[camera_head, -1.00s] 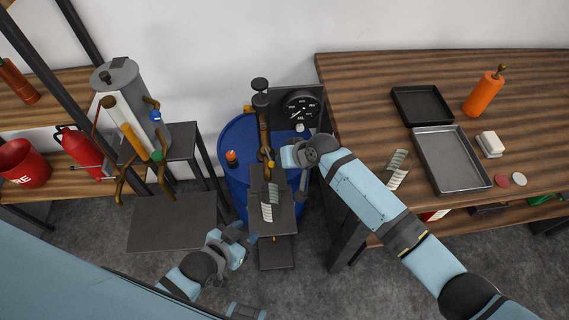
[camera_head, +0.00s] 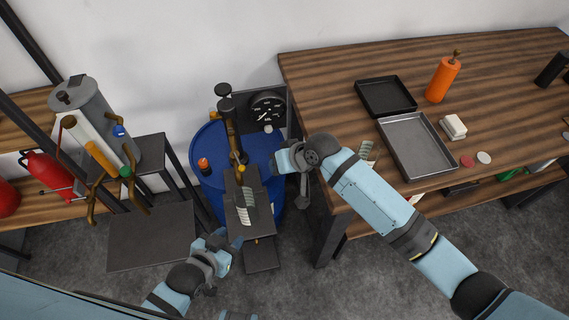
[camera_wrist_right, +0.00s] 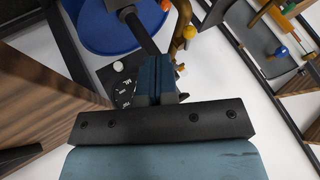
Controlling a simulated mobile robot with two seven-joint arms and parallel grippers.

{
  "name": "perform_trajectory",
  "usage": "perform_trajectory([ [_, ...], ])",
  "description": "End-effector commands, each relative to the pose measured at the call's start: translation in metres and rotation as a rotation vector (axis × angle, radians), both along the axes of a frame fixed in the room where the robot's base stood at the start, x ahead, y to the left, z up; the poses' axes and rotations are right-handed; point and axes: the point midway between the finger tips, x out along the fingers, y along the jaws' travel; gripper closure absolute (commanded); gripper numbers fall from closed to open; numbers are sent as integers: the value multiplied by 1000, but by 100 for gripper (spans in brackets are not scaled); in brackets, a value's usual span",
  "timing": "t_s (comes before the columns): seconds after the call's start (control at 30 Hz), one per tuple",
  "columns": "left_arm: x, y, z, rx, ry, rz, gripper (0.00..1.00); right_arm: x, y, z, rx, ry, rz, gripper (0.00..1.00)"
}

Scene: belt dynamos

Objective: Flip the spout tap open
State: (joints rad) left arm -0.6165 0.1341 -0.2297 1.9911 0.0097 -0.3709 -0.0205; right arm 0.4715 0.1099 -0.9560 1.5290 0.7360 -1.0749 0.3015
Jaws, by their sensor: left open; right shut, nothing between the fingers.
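A blue drum (camera_head: 206,152) stands against the wall with a dark and brass pump (camera_head: 229,120) on it. A brass pipe with a small yellow part (camera_head: 241,168), probably the spout tap, reaches toward a dark stand; its open or closed state is unclear. The brass pipe (camera_wrist_right: 186,20) also shows in the right wrist view, beyond my fingers. My right gripper (camera_head: 277,161) is shut and empty, just right of the yellow part and apart from it in the head view. My left gripper (camera_head: 228,240) is open and empty, low in front of the stand.
The narrow dark stand (camera_head: 257,207) bears a striped pale item (camera_head: 245,200). A wooden bench (camera_head: 330,85) with trays stands right. A grey cylinder (camera_head: 92,100) with brass taps stands left above a low dark platform (camera_head: 150,235). A gauge (camera_head: 268,108) is behind the drum.

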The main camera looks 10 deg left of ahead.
Motion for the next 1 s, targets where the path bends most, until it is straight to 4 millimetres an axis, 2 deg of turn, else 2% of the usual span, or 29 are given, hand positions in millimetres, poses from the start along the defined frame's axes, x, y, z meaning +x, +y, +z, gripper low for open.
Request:
perform_trajectory([
  [0.13,0,3,-4,7,3,-2,57,-8,-12,16,1,-1,0,100],
  [0.3,-1,2,-4,5,5,-1,57,-12,-18,24,-1,1,-1,100],
  [0.87,-1,-1,-3,1,3,-4,57,-12,-18,25,-1,0,-1,100],
  [1.0,0,0,-2,1,2,-3,57,-17,-21,19,32,-13,-26,100],
])
